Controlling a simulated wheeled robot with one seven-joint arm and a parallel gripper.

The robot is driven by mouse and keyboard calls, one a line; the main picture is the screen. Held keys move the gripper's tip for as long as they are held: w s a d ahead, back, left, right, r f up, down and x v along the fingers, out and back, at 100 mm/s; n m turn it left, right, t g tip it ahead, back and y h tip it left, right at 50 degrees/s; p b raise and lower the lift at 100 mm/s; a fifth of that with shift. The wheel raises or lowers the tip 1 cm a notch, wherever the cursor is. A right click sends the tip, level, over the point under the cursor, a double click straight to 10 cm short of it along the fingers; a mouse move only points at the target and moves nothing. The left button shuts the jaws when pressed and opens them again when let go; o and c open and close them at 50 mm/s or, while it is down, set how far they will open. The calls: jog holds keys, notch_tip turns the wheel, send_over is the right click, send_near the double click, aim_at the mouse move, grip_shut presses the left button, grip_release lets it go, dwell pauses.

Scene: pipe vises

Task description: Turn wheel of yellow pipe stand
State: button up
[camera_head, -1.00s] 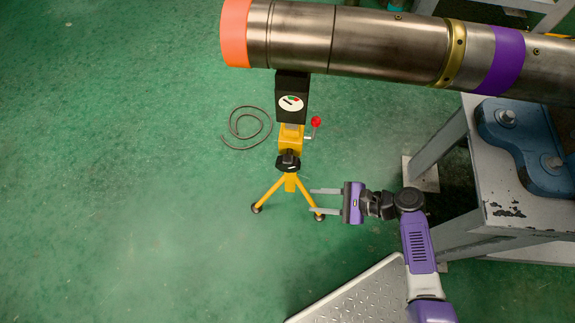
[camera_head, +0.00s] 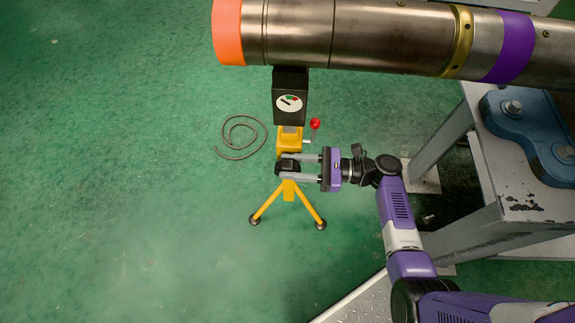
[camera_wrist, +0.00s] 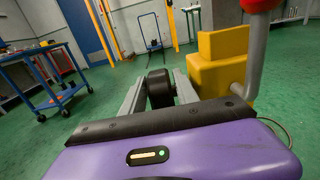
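The yellow pipe stand (camera_head: 290,140) stands upright on its tripod legs under the large pipe. Its black wheel (camera_head: 287,167) sits low on the stand, just above the legs. My gripper (camera_head: 284,166) reaches in from the right, with one finger on each side of the wheel. The wrist view shows the black wheel (camera_wrist: 160,90) between the two grey fingers of my gripper (camera_wrist: 160,80). The fingers are still spread, and a narrow gap shows beside the wheel. A red-knobbed handle (camera_head: 315,124) sticks out of the stand above my gripper.
The steel pipe (camera_head: 390,38) with an orange end spans the top. A black gauge block (camera_head: 290,95) sits beneath it. A grey table (camera_head: 515,190) with a blue vise part (camera_head: 535,130) stands right of my arm. A dark cable (camera_head: 240,138) lies left.

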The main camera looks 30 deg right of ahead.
jog(key=shift+w+a, duration=0.3)
jog(key=shift+a, duration=0.15)
jog(key=shift+c, duration=0.3)
grip_shut()
